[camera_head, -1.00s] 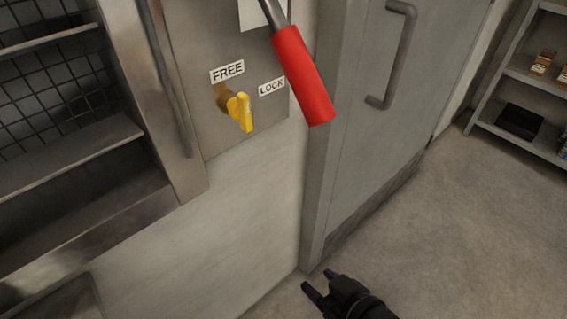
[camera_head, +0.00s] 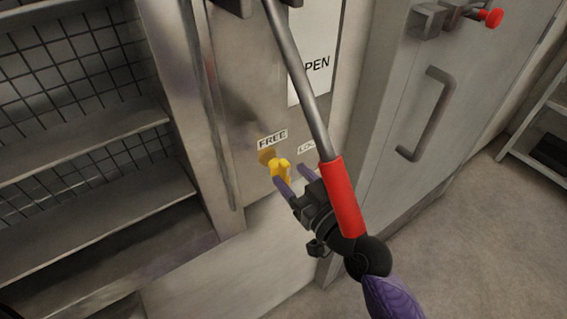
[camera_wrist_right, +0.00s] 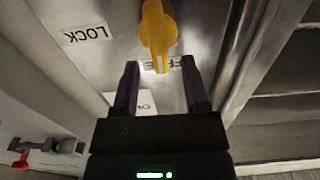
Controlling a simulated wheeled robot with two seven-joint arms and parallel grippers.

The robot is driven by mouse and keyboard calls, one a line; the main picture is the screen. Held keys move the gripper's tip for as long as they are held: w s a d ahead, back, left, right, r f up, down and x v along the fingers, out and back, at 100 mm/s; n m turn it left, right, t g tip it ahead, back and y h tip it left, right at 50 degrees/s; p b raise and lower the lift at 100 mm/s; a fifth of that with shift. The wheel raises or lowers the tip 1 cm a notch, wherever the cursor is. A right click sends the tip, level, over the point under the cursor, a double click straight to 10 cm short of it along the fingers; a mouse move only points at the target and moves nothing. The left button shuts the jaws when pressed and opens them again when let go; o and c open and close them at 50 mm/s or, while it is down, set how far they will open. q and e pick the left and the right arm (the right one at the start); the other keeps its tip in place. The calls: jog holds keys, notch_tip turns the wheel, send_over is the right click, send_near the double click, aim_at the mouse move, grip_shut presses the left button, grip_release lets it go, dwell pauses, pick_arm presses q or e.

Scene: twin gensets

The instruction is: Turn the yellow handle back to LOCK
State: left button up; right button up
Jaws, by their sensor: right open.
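The yellow handle (camera_head: 281,168) sits on a brass mount on the grey metal panel, below the FREE label (camera_head: 272,139). The LOCK label (camera_head: 306,149) is to its right, partly hidden by the lever. My right gripper (camera_head: 291,175) is open at the handle, its left finger overlapping the handle's lower end in the head view. In the right wrist view the handle (camera_wrist_right: 157,32) points down toward the gap between the open fingers (camera_wrist_right: 160,63), and the LOCK label (camera_wrist_right: 87,34) appears upside down at left. I cannot tell whether a finger touches the handle. My left gripper is out of view.
A long lever with a red grip (camera_head: 341,195) hangs in front of my right wrist, very close to it. An OPEN sign (camera_head: 317,69) is behind the lever. A grey door with a pull handle (camera_head: 427,115) stands at right, wire-backed shelves (camera_head: 95,160) at left.

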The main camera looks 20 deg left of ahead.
aim_at(288, 172)
jog(key=shift+x, duration=1.55)
grip_shut()
